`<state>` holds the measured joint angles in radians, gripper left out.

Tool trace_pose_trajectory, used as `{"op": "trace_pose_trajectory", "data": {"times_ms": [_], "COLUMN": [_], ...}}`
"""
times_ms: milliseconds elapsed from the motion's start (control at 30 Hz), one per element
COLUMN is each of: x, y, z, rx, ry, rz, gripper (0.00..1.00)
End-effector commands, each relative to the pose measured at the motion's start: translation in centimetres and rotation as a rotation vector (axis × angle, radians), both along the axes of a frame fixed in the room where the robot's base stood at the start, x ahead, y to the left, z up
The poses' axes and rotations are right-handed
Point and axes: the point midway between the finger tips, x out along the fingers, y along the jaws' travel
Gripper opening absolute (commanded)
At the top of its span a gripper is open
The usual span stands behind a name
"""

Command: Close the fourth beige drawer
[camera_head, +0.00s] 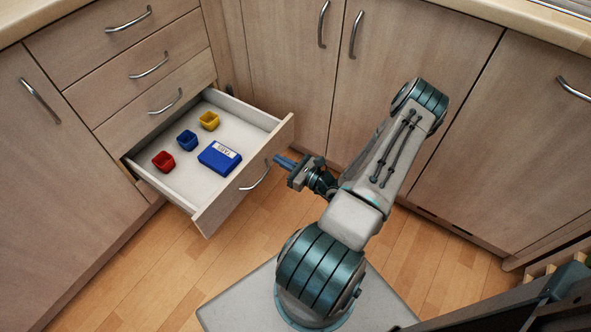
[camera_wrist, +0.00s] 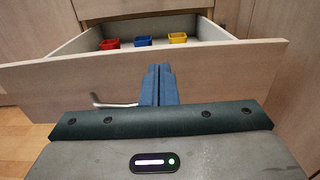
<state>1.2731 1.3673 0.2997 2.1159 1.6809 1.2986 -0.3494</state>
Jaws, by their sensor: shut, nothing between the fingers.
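The fourth beige drawer (camera_head: 240,184), the lowest of the stack, is pulled well out. A red cup (camera_head: 163,161), a blue cup (camera_head: 187,140), a yellow cup (camera_head: 209,121) and a blue box (camera_head: 219,157) are inside it. Its curved metal handle (camera_head: 257,176) is on the front. My gripper (camera_head: 276,159) is shut and empty, close to the drawer front at the handle's upper right end. In the wrist view, the shut fingers (camera_wrist: 159,84) overlap the drawer front (camera_wrist: 215,78), right of the handle (camera_wrist: 115,104). I cannot tell whether they touch it.
Three shut drawers (camera_head: 144,76) are above the open one. Shut cupboard doors stand at left (camera_head: 55,145), behind (camera_head: 290,60) and at right (camera_head: 510,130). Wooden floor (camera_head: 170,260) is free left of my base.

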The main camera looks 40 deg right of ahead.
Motion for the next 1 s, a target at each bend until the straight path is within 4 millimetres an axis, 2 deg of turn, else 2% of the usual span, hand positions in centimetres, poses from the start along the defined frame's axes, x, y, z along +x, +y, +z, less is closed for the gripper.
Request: {"op": "trace_pose_trajectory", "data": {"times_ms": [100,300,867,1000], "x": [2.1,4.2,4.9,5.7], "y": [0.8,1.5,1.6,1.3], "z": [-0.2,-0.1,0.1,0.1], "rx": [-0.002,-0.001,0.0,-0.001], "ry": [-0.002,0.0,0.0,-0.001], "rz": [0.003,0.001,-0.003,-0.018], "gripper": [0.0,0.0,0.0,0.0]}}
